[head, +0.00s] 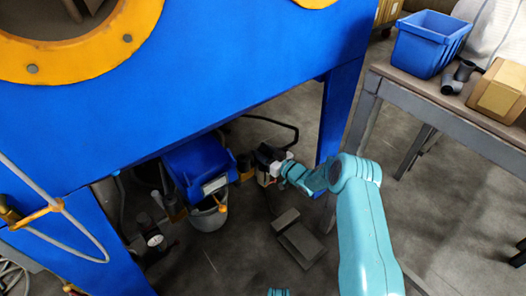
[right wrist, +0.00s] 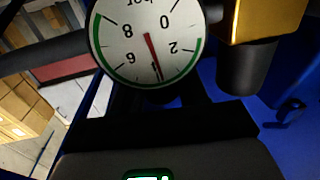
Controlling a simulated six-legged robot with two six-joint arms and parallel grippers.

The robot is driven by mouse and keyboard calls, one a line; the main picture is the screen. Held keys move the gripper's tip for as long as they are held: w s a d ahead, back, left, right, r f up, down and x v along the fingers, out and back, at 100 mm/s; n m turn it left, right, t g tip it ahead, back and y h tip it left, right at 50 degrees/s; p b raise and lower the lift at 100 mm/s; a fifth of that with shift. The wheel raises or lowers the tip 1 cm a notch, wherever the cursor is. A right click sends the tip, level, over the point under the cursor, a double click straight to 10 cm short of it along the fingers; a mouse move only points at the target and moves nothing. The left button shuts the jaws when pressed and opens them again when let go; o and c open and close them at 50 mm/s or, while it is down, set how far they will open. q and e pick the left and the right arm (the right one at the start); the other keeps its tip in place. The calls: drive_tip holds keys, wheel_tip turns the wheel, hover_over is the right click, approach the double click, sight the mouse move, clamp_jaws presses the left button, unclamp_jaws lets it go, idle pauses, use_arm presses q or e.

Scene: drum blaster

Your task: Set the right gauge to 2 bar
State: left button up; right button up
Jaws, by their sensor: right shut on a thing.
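The right gauge (right wrist: 147,40) fills the top of the right wrist view, upside down, with a white face, green arcs and a red needle. The needle points at about 4, between the 2 and the 6. In the head view my right gripper (head: 277,168) is under the blue cabinet, at the dark regulator unit (head: 266,154) beside its right leg. It is shut on a part there, seemingly the regulator's knob; the grip itself is mostly hidden. Another round gauge (head: 155,240) shows low on the left.
The blue cabinet (head: 200,90) overhangs the work spot. A blue bin and a grey bucket (head: 208,217) are left of my right gripper. A grey pedal (head: 300,240) is on the floor below. A table (head: 440,100) with a blue crate (head: 430,42) and a box stands right.

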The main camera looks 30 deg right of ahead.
drive_tip(key=shift+n+g+y, duration=0.5)
drive_tip(key=shift+n+y, duration=0.6)
drive_tip(key=shift+y, duration=0.5)
drive_tip(key=o, duration=0.9)
drive_tip(key=shift+o, duration=0.2)
drive_tip(key=shift+s, duration=0.1)
